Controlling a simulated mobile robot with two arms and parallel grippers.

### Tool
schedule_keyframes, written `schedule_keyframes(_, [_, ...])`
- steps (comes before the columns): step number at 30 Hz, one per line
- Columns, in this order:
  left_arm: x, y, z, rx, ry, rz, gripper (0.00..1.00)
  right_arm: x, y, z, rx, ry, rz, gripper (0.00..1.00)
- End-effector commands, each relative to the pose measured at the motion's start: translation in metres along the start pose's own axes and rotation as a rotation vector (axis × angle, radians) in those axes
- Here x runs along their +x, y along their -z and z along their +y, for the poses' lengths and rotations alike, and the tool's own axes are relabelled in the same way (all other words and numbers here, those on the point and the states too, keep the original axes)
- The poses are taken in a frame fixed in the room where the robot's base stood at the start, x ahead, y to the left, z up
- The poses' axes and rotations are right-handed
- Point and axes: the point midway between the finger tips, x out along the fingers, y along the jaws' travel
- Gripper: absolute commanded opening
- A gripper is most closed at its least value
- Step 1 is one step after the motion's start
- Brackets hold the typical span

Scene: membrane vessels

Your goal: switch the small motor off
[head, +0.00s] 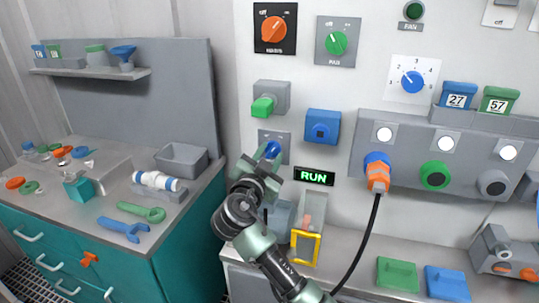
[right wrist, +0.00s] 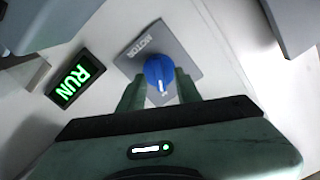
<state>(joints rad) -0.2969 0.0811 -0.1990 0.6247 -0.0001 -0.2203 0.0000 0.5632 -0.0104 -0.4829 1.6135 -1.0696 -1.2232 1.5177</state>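The blue motor knob (right wrist: 158,72) sits on a grey plate marked MOTOR (right wrist: 178,48). In the head view the knob (head: 271,149) is partly covered by my right gripper (head: 268,163). In the right wrist view the two green fingers of my right gripper (right wrist: 160,88) lie close on either side of the knob, with no clear gap. A white pointer line on the knob faces toward the gripper. The RUN sign (head: 314,177) is lit green to the right of the plate; it also shows in the right wrist view (right wrist: 75,80). My left gripper is not in view.
A grey box with a green lever (head: 262,106) is above the motor plate, and a blue box (head: 322,126) is at its upper right. An orange plug (head: 377,176) with a black cable hangs at right. A yellow-framed holder (head: 305,247) stands below.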

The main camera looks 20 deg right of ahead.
Motion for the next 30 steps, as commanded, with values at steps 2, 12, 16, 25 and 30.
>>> schedule_keyframes(2, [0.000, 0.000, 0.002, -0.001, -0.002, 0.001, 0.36, 0.000, 0.000, 0.000, 0.000, 0.000, 0.000, 0.14])
schedule_keyframes(12, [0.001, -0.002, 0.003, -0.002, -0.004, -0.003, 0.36, -0.001, 0.000, 0.000, -0.008, 0.000, -0.001, 0.00])
schedule_keyframes(16, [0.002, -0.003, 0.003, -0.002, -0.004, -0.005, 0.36, -0.001, -0.001, 0.000, -0.038, -0.001, -0.001, 0.00])
schedule_keyframes(25, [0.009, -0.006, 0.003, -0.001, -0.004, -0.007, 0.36, 0.000, -0.002, 0.000, -0.224, -0.003, -0.001, 0.00])
schedule_keyframes(30, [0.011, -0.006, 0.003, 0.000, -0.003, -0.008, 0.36, 0.000, -0.001, -0.001, -0.383, -0.003, -0.002, 0.00])
